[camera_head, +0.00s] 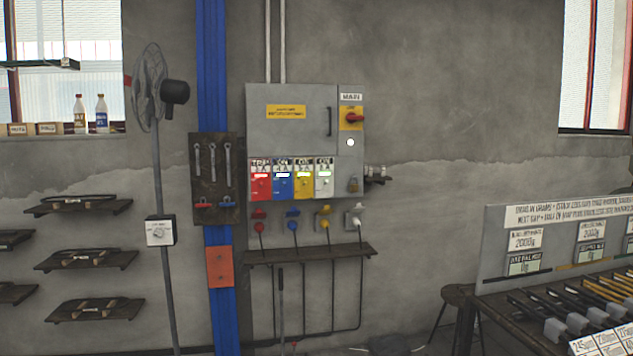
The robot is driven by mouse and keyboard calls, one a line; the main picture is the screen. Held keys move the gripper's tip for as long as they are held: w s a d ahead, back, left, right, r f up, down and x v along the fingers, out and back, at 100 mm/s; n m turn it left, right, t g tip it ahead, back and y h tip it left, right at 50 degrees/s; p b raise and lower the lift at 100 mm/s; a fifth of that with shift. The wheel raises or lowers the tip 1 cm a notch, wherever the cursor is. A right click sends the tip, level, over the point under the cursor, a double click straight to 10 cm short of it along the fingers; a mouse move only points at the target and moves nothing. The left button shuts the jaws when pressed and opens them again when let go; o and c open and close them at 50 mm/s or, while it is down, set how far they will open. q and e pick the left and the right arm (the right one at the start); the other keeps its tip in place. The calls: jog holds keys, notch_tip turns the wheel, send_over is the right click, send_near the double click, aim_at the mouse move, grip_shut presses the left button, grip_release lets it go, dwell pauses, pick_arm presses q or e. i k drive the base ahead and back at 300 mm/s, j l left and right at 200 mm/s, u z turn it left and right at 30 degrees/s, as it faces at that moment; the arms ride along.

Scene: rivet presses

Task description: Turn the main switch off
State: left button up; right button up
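The main switch (354,118) is a red rotary handle on a yellow plate, at the upper right of a grey electrical cabinet (290,135) on the wall. The handle appears to lie roughly sideways. A label reading MAIN (351,97) sits above it, and a white round lamp or button (350,142) sits below it. Neither of my grippers shows in this view.
Red, blue, yellow and white panels (261,186) line the cabinet's lower front, with coloured plugs below over a narrow shelf (310,254). A pedestal fan (150,90) and blue column (213,70) stand left. A workbench with tools (560,300) is at right.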

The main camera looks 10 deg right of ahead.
aim_at(351, 117)
jog(key=i+l+z, duration=0.1)
jog(key=z, duration=0.3)
jog(key=i+z, duration=0.4)
jog(key=i+j+z, duration=0.1)
jog(key=z, duration=0.3)
